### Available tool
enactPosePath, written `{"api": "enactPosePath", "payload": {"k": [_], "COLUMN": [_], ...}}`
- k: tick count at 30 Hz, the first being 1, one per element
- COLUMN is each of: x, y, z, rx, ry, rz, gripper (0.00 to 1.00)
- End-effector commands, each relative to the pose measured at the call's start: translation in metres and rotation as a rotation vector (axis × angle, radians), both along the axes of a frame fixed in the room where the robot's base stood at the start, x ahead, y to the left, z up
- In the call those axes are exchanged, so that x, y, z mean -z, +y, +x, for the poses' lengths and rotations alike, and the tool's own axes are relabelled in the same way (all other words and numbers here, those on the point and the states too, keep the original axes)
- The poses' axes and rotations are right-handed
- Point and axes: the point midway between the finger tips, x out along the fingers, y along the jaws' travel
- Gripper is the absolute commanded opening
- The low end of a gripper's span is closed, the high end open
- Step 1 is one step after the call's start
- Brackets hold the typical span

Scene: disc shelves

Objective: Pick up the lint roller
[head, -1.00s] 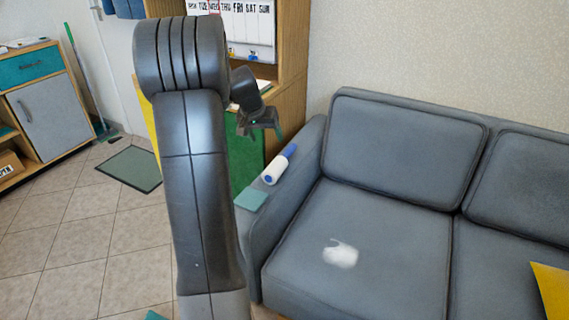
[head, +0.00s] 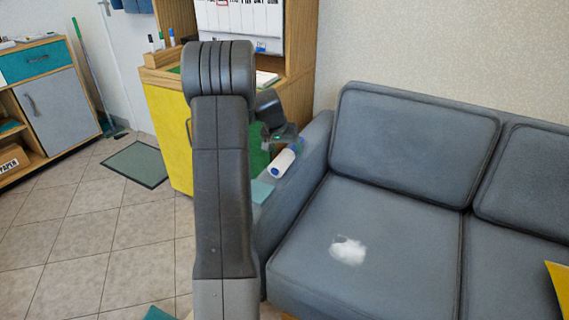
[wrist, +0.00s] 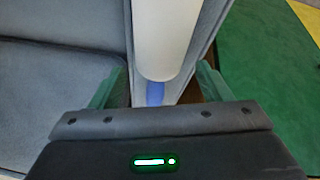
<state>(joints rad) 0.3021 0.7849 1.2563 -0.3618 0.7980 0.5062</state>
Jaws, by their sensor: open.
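The lint roller (head: 283,162), a white cylinder with a blue end, lies on the arm of the grey sofa in the head view. In the wrist view the lint roller (wrist: 162,38) runs down from the top edge, its lower end with a blue part between my fingers. My gripper (head: 283,138) is at the far end of the roller in the head view, hiding that end. My gripper (wrist: 158,88) is open, with one green finger on each side of the roller. Contact cannot be told.
The grey sofa (head: 385,210) has a white fluffy patch (head: 348,250) on its seat. A teal cloth (head: 261,191) lies on the sofa arm nearer than the roller. A wooden desk with a yellow door (head: 168,135) stands behind my arm.

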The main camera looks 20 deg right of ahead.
Motion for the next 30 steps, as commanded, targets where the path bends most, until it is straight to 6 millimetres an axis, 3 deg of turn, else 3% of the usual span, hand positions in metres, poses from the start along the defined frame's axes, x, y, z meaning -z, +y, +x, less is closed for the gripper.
{"api": "enactPosePath", "payload": {"k": [3,11,18,26,30], "x": [0.018,0.018,0.018,0.016,-0.003], "y": [-0.005,-0.006,-0.006,-0.006,-0.006], "z": [0.004,0.005,0.005,0.005,0.005], "rx": [0.000,-0.001,-0.001,-0.001,-0.001], "ry": [0.001,0.000,0.000,-0.001,-0.004], "rz": [0.001,0.000,0.000,0.000,-0.002], "gripper": [0.71,0.69,0.23,0.22,0.22]}}
